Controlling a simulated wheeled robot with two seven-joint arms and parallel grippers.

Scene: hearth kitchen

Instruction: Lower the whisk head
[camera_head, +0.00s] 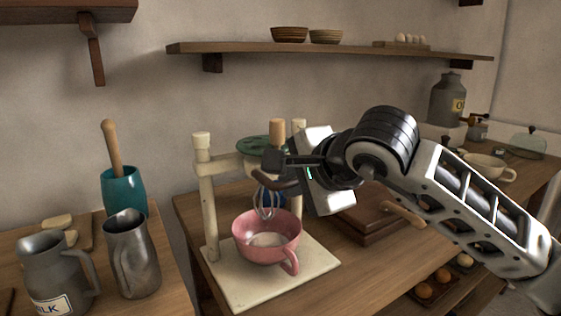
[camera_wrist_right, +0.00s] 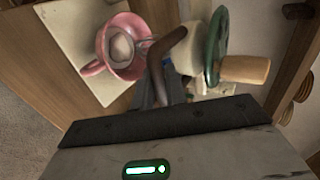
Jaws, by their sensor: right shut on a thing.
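A cream stand with two posts (camera_head: 205,190) holds a whisk head with a green wheel (camera_head: 252,144) and an upright wooden knob (camera_head: 277,131). The wire whisk (camera_head: 264,204) hangs at the rim of a pink bowl (camera_head: 262,246) with pale contents; whether it touches them is unclear. The bowl also shows in the right wrist view (camera_wrist_right: 140,68), as do the green wheel (camera_wrist_right: 214,46) and knob (camera_wrist_right: 245,69). My right gripper (camera_head: 272,170) is at the whisk head, shut on a dark curved handle (camera_wrist_right: 168,42). Its fingers partly hide the head. My left gripper is not in view.
The bowl stands on the stand's cream base (camera_head: 240,288). A wooden board or box (camera_head: 365,222) lies right of the stand. Metal jugs (camera_head: 134,255) and a teal pot (camera_head: 123,191) stand on the left counter. A wall shelf (camera_head: 345,50) runs above.

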